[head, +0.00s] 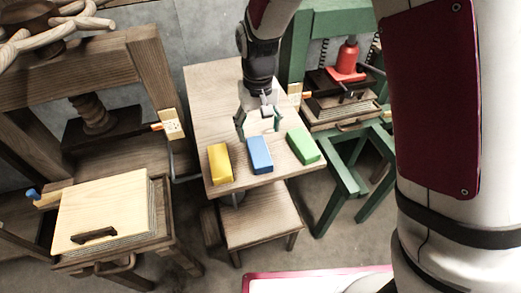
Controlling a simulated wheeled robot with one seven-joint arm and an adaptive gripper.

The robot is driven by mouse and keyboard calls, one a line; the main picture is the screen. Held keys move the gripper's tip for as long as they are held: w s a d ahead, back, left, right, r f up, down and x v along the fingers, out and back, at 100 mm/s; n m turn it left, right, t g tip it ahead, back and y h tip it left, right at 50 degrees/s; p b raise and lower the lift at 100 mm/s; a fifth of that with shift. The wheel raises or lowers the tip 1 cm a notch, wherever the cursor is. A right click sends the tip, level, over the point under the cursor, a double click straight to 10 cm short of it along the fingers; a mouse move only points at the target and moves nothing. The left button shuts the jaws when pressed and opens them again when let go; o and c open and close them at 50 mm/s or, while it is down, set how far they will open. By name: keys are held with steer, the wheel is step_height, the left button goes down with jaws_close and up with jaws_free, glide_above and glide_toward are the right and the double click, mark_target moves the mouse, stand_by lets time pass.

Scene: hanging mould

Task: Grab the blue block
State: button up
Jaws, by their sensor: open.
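The blue block (260,156) lies on the wooden table (216,95), in the middle of a row of three blocks. My gripper (258,127) is open and points down above the table, a little behind and above the blue block in the head view. Nothing shows between its fingers. The gap between the fingertips and the block is hard to judge from this one view.
A yellow block (220,164) lies left of the blue one and a green block (303,146) lies right. A wooden press (150,70) stands at the left, a green-framed press (300,45) at the right. A low stool (261,225) stands in front.

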mark_target(259, 151)
step_height(259, 151, down, 10)
steer(key=shift+r+p, duration=0.1)
steer(key=shift+p, duration=0.7)
steer(key=c, duration=1.3)
